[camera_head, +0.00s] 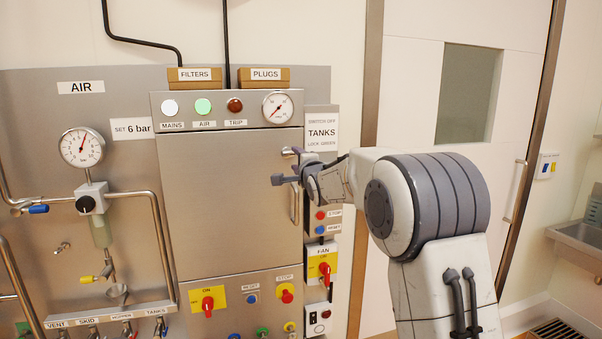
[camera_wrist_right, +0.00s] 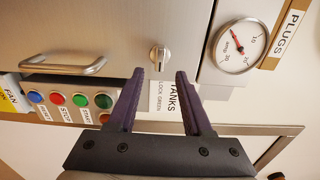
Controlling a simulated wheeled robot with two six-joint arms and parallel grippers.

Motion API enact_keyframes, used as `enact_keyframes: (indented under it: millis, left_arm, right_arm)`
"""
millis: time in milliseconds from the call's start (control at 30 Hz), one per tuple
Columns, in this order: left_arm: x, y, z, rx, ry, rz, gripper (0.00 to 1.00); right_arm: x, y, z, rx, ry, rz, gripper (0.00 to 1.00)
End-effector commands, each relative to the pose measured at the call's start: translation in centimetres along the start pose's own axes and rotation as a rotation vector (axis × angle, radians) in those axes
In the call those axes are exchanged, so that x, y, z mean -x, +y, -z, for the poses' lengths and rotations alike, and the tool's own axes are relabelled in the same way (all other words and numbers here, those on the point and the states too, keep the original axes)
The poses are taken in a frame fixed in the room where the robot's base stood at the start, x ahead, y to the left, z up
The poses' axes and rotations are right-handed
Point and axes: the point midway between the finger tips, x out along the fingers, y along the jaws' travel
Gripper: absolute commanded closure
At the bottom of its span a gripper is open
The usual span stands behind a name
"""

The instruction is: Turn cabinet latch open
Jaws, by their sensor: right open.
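The grey cabinet door (camera_head: 230,200) is closed in the head view. Its latch (camera_wrist_right: 159,56) is a small silver knob on the door, seen in the right wrist view near the door edge. In the head view the latch (camera_head: 289,151) shows only partly, just above my right gripper. My right gripper (camera_head: 288,170) is at the door's upper right corner. In the right wrist view its two dark fingers (camera_wrist_right: 160,77) are open, one on each side of the line to the latch, with nothing between them. The latch appears just beyond the fingertips. My left gripper is not in view.
A bar handle (camera_wrist_right: 65,66) stands out from the door near the latch. A gauge (camera_head: 277,107) and lamps sit above the door. A button box (camera_head: 326,217) is right of it, and a red switch (camera_head: 208,303) is below. Pipes and an air gauge (camera_head: 82,147) are left.

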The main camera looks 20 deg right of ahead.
Motion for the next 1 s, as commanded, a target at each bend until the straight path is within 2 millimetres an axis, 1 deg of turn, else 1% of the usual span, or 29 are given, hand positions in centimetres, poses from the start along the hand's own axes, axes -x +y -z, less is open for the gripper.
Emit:
enact_keyframes:
  millis: [33, 100, 200, 300, 433, 700, 767, 867, 967, 1000]
  left_arm:
    - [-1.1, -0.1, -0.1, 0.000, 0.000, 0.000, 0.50]
    - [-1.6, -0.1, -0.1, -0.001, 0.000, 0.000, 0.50]
    - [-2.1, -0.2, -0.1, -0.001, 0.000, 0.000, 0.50]
    - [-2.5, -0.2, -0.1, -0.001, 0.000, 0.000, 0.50]
    - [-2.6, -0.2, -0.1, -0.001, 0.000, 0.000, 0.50]
    - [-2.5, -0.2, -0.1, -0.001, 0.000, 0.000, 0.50]
    - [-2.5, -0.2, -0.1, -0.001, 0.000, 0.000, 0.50]
    - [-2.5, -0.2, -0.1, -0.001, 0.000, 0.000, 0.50]
    - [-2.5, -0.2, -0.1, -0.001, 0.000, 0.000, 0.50]
    - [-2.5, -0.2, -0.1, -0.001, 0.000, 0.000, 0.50]
  right_arm:
    - [1.1, 0.4, 0.0, 0.000, 0.001, 0.002, 0.50]
    - [2.3, 0.3, 0.0, 0.000, 0.001, 0.002, 0.50]
    - [3.8, 0.2, 0.0, 0.000, 0.001, 0.001, 0.50]
    - [4.7, 0.2, 0.0, 0.000, 0.000, 0.000, 0.50]
    - [5.3, 0.1, 0.0, -0.001, 0.000, -0.002, 0.50]
    - [5.3, 0.1, 0.0, 0.000, 0.000, -0.002, 0.50]
    - [5.4, 0.2, -0.2, 0.008, -0.003, -0.010, 0.50]
    - [6.3, 1.7, -2.1, 0.066, -0.026, -0.069, 0.50]
    - [8.5, 4.9, -5.8, 0.203, -0.090, -0.193, 0.50]
    - [9.9, 6.5, -7.5, 0.276, -0.130, -0.255, 0.50]
